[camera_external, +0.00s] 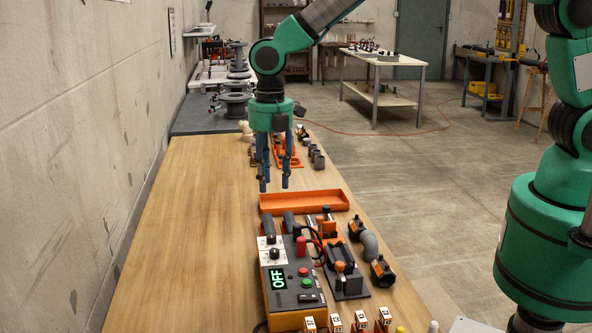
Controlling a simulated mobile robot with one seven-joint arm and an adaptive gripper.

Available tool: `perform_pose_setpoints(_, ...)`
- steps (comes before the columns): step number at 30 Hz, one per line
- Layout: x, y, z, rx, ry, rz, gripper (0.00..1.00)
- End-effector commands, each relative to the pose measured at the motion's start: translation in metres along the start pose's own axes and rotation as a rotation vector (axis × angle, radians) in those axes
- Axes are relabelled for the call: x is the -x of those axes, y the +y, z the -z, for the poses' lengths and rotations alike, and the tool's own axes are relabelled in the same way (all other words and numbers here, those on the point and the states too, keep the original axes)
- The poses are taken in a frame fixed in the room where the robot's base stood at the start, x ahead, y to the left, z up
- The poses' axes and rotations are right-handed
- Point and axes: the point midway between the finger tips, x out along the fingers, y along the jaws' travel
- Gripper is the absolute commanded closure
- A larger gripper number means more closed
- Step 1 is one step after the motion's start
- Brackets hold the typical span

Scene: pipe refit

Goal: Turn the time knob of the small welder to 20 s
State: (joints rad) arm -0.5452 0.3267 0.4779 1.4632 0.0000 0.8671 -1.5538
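The small welder (292,303) is an orange box with a dark top panel at the near end of the wooden bench. Its display (278,278) reads OFF in green. Two dark knobs, one farther (270,240) and one nearer (275,253), sit on white dial plates above the display. Their labels and pointer settings are too small to read, so I cannot tell which is the time knob. My gripper (274,188) points down, beyond the welder and apart from it. Its two blue fingers are spread with nothing between them.
An orange tray (303,202) lies between my gripper and the welder. A clamp tool (346,277) and grey pipe fittings (370,243) crowd the welder's right. Small numbered blocks (335,323) stand at the near edge. The bench's left side (195,235) is clear.

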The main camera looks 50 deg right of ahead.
Motion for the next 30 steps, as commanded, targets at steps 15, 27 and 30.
perform_pose_setpoints(15,-0.011,0.004,0.006,0.033,0.000,0.007,0.62)
perform_pose_setpoints(27,-0.037,0.003,0.006,0.033,0.000,0.008,0.62)
perform_pose_setpoints(30,-0.052,0.003,0.006,0.032,0.000,0.009,0.62)
